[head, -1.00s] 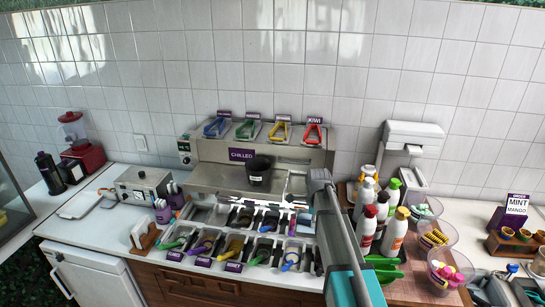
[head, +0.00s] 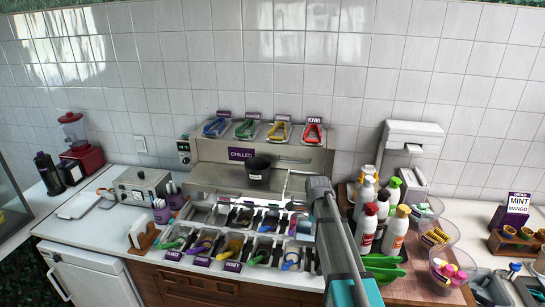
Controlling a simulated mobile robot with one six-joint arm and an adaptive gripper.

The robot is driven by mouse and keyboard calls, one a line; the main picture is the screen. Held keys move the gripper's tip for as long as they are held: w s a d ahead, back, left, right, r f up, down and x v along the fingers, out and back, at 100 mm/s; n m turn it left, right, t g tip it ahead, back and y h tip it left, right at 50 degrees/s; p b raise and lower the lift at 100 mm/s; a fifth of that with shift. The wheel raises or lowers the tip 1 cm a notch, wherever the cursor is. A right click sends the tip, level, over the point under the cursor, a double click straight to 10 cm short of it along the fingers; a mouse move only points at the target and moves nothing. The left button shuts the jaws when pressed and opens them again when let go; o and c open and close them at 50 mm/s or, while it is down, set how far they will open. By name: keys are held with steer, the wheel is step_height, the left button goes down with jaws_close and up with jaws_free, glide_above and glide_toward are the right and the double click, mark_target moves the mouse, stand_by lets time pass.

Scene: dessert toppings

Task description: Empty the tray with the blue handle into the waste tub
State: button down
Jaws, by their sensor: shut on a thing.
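A tray with blue-handled tongs (head: 214,127) sits at the left end of the raised row on the steel chilled unit. Another blue handle (head: 291,258) lies at the right end of the front row of trays, so I cannot tell which tray the task means. My grey arm rises from the bottom right and ends near the unit's right side. I cannot make out my gripper or its load.
Squeeze bottles (head: 369,225) and clear bowls (head: 449,270) crowd the board right of my arm. Trays with coloured handles fill the front counter. A steel box (head: 146,187) and a red blender (head: 82,150) stand at left. White counter is partly clear at left.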

step_height(320, 180, down, 7)
steer(key=b, duration=0.6)
steer(key=shift+f+b, duration=0.2)
steer(key=shift+b, duration=0.1)
steer(key=shift+s, duration=0.15)
